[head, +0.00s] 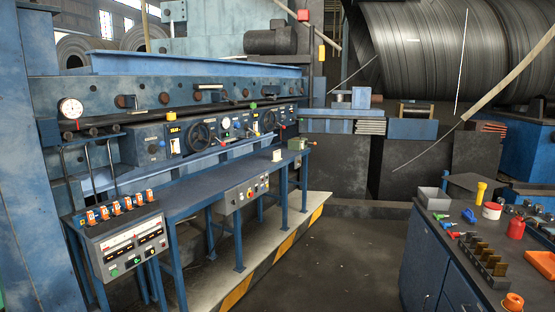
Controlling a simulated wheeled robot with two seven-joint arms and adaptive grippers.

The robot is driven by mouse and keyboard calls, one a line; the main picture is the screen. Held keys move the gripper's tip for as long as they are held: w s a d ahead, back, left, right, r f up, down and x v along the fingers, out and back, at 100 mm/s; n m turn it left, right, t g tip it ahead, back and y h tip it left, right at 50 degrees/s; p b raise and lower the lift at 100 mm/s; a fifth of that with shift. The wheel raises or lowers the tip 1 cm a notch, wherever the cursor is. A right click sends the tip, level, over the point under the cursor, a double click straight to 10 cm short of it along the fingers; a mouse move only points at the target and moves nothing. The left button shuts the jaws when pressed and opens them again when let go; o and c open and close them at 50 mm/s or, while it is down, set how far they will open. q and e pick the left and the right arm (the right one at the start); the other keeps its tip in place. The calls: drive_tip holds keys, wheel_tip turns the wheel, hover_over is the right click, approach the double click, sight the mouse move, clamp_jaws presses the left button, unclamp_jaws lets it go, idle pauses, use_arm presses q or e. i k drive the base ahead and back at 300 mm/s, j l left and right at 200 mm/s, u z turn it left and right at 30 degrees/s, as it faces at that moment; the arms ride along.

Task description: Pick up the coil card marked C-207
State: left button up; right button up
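No marking C-207 can be read in the head view. Several brown upright plates (480,248), possibly cards, stand in a dark slotted rack (497,269) on the workbench at the lower right. A small cream block or card (277,155) stands on the long blue bench in the middle; its face is too small to read. I cannot tell which of these, if any, is the coil card. Neither of my grippers is in view.
The workbench (430,268) holds a red bottle (516,228), a white tub (492,211), an orange ring-like object (512,302) and a grey box (433,198). A control console (125,247) stands at left.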

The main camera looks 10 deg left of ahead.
sight(276, 154)
drive_tip(key=i+z, duration=0.15)
drive_tip(key=i, duration=2.4)
drive_tip(key=i+u, duration=0.15)
drive_tip(key=i, duration=0.35)
drive_tip(key=i+l+u, duration=0.15)
drive_tip(key=i, duration=0.3)
drive_tip(key=i+l+u, duration=0.15)
drive_tip(key=i, duration=0.35)
drive_tip(key=i+l+u, duration=0.15)
drive_tip(key=i, duration=0.3)
